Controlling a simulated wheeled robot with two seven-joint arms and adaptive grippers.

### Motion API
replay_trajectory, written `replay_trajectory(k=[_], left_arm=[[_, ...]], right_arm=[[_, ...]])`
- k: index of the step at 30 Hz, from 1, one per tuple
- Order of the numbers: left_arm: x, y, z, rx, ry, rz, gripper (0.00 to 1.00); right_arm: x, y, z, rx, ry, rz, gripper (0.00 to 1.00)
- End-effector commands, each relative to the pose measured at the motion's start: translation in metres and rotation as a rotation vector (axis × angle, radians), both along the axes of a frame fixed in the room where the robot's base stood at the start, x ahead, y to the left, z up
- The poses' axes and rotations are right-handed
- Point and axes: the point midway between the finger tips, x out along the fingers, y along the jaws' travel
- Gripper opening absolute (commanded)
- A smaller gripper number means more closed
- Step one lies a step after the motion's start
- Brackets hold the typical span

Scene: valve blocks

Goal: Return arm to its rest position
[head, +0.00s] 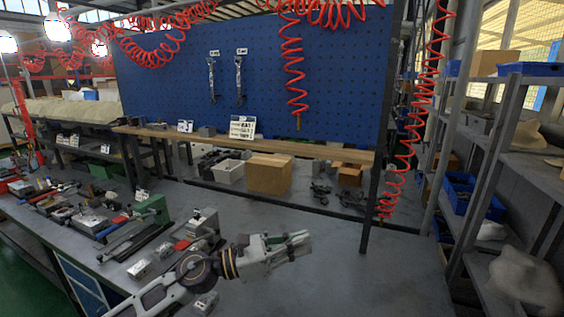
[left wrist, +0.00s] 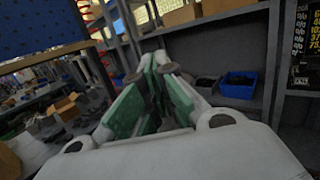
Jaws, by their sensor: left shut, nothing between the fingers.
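My right gripper does not show in either view.
A workbench (head: 30,222) with tools and metal blocks stands at the left. A blue pegboard (head: 180,80) rises behind a narrow wooden shelf. A cardboard box (head: 268,174) sits under it. Metal shelving (head: 520,185) with blue bins stands right. Red coiled hoses (head: 418,110) hang down.

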Motion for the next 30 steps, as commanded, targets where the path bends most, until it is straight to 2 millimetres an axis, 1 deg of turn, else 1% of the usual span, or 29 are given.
replay_trajectory(k=[5, 9, 12, 16, 20, 23, 26, 30], left_arm=[[0.011, 0.008, 0.019, -0.217, 0.2, 0.09, 0.0], [0.023, 0.022, 0.028, -0.383, 0.364, 0.162, 0.0], [0.032, 0.036, 0.029, -0.501, 0.486, 0.214, 0.0], [0.045, 0.056, 0.025, -0.653, 0.644, 0.284, 0.0], [0.055, 0.08, 0.013, -0.803, 0.805, 0.356, 0.0], [0.062, 0.099, -0.002, -0.918, 0.928, 0.414, 0.0], [0.066, 0.118, -0.019, -1.032, 1.05, 0.475, 0.0], [0.067, 0.145, -0.05, -1.191, 1.219, 0.564, 0.0]], right_arm=[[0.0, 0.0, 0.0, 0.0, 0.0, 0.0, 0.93], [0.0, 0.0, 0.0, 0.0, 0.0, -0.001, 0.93], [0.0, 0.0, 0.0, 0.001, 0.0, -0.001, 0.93], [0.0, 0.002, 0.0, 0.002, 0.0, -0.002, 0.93], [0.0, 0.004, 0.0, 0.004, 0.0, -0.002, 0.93], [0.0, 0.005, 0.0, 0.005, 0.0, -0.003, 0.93], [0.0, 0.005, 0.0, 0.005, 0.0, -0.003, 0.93], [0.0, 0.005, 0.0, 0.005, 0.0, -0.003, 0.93]])
